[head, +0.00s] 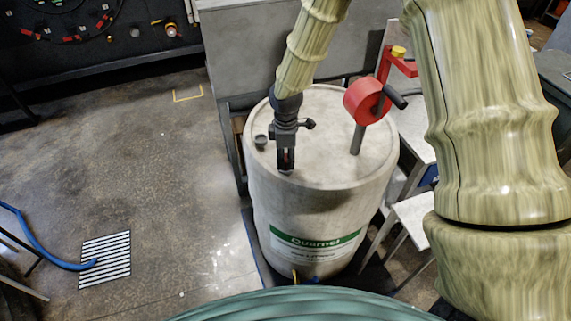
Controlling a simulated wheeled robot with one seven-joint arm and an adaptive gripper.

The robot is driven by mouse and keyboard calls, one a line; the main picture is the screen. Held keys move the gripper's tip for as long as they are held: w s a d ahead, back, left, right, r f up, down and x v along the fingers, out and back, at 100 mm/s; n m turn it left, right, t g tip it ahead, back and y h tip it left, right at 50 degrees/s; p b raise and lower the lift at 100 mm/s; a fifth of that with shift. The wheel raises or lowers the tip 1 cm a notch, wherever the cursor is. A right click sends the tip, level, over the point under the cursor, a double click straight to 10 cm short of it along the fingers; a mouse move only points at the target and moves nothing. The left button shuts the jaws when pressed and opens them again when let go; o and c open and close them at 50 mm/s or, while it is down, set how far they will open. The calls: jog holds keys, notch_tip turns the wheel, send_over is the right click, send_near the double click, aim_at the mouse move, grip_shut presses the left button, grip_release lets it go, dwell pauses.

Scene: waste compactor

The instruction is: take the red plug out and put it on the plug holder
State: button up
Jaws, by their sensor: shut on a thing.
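My gripper (286,163) points down at the front left part of the top of a pale grey drum (310,205). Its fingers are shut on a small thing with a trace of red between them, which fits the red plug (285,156). The fingers hide most of it. The fingertips are at or just above the drum top; I cannot tell whether the plug is still seated in its hole. A small dark grey round cap (260,141) sits on the drum top just left of my gripper. I cannot make out a plug holder for certain.
A red hand pump (364,101) with a black handle and a grey stem stands on the drum's right side. Grey metal panels (245,50) stand behind the drum. A pale bench (413,214) is at its right. The floor at left is open, with a striped grate (105,260) and a blue hose (40,245).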

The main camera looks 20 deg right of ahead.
jog(key=shift+r, duration=0.25)
dwell(0.4)
jog(key=shift+r, duration=2.25)
jog(key=shift+a, duration=0.1)
dwell(0.5)
